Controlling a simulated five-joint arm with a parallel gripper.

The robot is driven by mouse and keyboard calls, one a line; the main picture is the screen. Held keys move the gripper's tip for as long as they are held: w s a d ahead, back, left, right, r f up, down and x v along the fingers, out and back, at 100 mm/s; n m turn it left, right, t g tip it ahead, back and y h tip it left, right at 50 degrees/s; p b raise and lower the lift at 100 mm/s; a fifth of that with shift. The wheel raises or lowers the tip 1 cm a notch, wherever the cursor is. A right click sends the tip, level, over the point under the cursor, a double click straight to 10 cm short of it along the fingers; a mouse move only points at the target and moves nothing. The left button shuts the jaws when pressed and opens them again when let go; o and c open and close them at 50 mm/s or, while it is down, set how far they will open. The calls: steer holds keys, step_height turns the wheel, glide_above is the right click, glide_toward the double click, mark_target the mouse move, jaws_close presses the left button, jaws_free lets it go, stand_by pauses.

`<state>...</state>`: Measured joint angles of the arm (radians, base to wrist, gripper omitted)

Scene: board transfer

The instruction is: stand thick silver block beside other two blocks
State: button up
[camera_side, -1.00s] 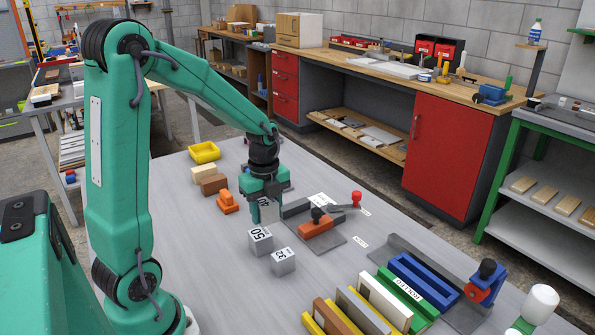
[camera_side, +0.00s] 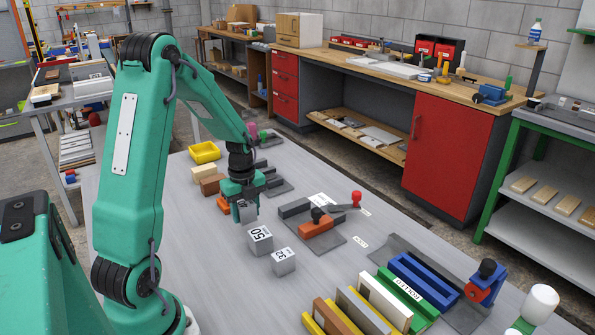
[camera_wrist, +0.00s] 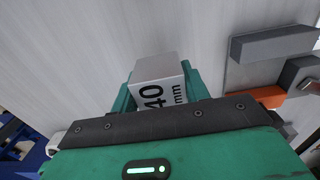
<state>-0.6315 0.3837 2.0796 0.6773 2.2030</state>
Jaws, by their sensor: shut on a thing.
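My gripper (camera_side: 246,209) is shut on a silver block (camera_side: 249,212) marked 40 mm; in the wrist view the block (camera_wrist: 158,70) sits between the green fingers with its number showing. The other two silver blocks stand on the grey table to the right and nearer the side camera: one marked 50 (camera_side: 260,240) and a smaller one (camera_side: 283,261) whose number looks like 32. The held block is behind and left of the 50 block, with a small gap in the picture. I cannot tell whether its base touches the table.
An orange clamp on a plate (camera_side: 317,227) lies right of the blocks. A yellow bin (camera_side: 204,152), a tan block (camera_side: 203,171) and a brown block (camera_side: 211,185) are at the back left. Coloured bars (camera_side: 385,299) fill the front right. Table left of the 50 block is bare.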

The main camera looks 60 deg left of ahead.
mark_target(247, 222)
steer(key=shift+f, duration=2)
steer(key=shift+f, duration=0.1)
steer(key=o, duration=1.2)
step_height(247, 222, up, 12)
steer(key=shift+r, duration=0.1)
